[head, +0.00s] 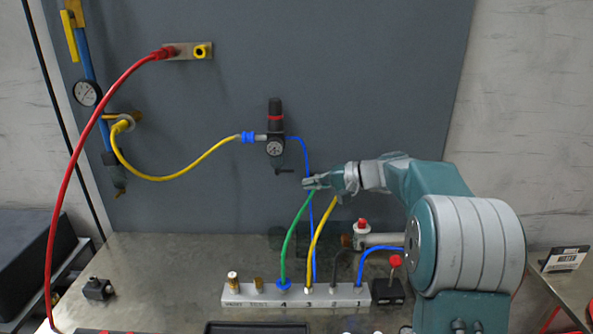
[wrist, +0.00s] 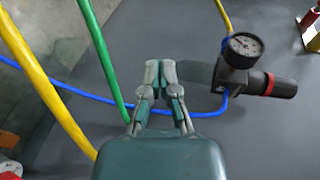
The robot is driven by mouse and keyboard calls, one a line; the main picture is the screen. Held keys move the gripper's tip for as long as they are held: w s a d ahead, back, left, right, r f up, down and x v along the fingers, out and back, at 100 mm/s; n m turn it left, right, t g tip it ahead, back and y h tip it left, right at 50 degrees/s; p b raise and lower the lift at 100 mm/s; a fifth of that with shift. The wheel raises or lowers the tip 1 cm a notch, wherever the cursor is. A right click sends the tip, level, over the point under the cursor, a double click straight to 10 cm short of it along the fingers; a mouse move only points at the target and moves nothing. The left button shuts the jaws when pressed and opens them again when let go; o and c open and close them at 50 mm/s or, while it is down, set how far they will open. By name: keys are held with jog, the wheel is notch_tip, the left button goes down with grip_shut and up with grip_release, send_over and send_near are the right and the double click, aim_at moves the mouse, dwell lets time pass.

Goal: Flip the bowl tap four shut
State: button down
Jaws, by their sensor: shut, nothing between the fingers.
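The regulator unit with a black knob (head: 275,108) and round gauge (head: 274,148) is mounted on the grey panel. A small dark tap (head: 284,171) sits at its lower end; I cannot make out its lever position. In the wrist view the gauge (wrist: 242,44) and knob (wrist: 275,85) lie right of my gripper, and a dark grey part (wrist: 196,72) shows just beside the fingertips. My gripper (head: 308,183) is shut and empty, below and right of the tap in the head view. Its fingertips (wrist: 160,70) are together; I cannot tell if they touch anything.
A green hose (head: 294,232) and a yellow hose (head: 318,238) rise from the numbered manifold (head: 245,295) close to my gripper. A blue hose (head: 304,155) runs from the regulator. Another yellow hose (head: 185,173) joins its left side. A red hose (head: 68,185) hangs farther left.

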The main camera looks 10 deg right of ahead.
aim_at(284, 171)
jog(key=w+d+f+m+t+y, duration=0.1)
jog(key=w+d+f+t+y, duration=0.1)
jog(key=w+d, duration=0.4)
jog(key=shift+w+d+f+t, duration=0.15)
jog(key=shift+w+d+t, duration=0.25)
jog(key=shift+d, duration=0.3)
jog(key=shift+a+y, duration=0.15)
jog(key=shift+y, duration=0.15)
jog(key=x, duration=1)
